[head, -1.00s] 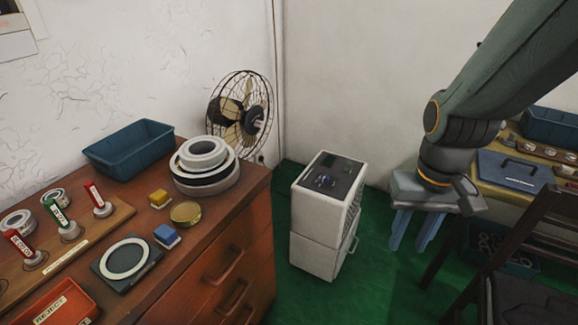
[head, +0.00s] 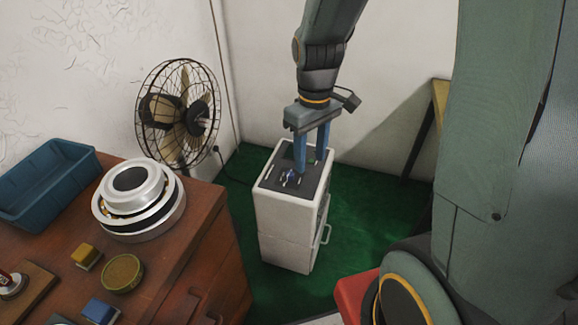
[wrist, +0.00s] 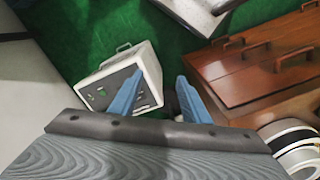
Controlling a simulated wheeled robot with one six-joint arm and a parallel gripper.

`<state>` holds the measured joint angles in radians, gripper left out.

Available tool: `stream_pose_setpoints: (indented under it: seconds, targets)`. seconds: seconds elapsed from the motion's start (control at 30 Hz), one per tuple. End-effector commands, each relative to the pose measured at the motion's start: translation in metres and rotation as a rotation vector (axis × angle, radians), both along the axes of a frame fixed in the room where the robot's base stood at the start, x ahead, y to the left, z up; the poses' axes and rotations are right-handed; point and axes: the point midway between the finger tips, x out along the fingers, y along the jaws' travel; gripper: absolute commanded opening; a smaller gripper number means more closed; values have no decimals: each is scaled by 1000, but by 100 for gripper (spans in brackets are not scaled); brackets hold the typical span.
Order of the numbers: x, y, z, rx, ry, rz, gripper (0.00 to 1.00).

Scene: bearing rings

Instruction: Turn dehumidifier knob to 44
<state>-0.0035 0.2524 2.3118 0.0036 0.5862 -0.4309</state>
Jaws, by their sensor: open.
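The dehumidifier (head: 284,235) is a white box on the green floor, with a dark control panel (head: 268,182) on top. A small blue and white knob (head: 291,177) sits on the panel; its number cannot be read. My gripper (head: 311,166) points down over the back right of the panel, with its two blue fingers apart and nothing between them. The knob is in front and left of the fingers in the head view. The wrist view shows the dehumidifier (wrist: 151,67) beside the left finger of my gripper (wrist: 160,79), which hides part of the panel.
A wooden cabinet (head: 215,235) stands left of the dehumidifier, bearing stacked rings (head: 140,195), a blue bin (head: 45,190) and small blocks. A wire fan (head: 178,105) is behind it. A wall is close behind the dehumidifier. Green floor (head: 375,210) is open to its right.

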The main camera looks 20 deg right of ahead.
Motion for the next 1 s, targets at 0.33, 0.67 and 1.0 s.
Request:
stream_pose_setpoints:
  seconds: [0.33, 0.67, 1.0]
  targets:
    - [124, -2, -67, 9, 19, 651, 43]
    - [192, -6, -147, 21, 27, 1147, 43]
    - [202, -7, -179, 25, 29, 1271, 43]
